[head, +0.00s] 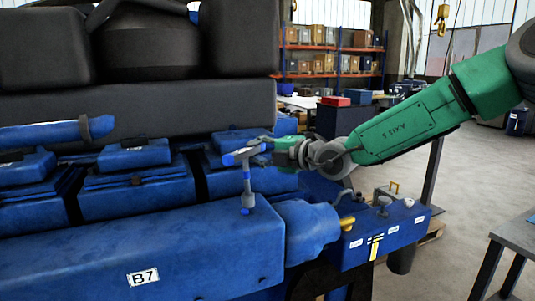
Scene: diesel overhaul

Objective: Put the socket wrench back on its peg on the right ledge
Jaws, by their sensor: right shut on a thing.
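The socket wrench (246,177) is T-shaped, with a blue grip at the top and a grey shaft ending in a wider grey socket. It stands roughly upright at the right end of the blue engine block marked B7 (200,262). Its lower end appears at the block's top surface; I cannot tell whether it touches. My right gripper (266,147) reaches in from the right and is shut on the wrench near its top. The fingers partly hide the grip's right end. The blue ledge (355,257) at the right carries small fittings; I cannot tell which is the peg. My left gripper is not in view.
Blue engine covers (138,185) and a large dark upper housing (140,105) fill the left and back. A grey table (515,240) stands at the right edge. Shelves with boxes (320,62) are far behind. Open floor lies between ledge and table.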

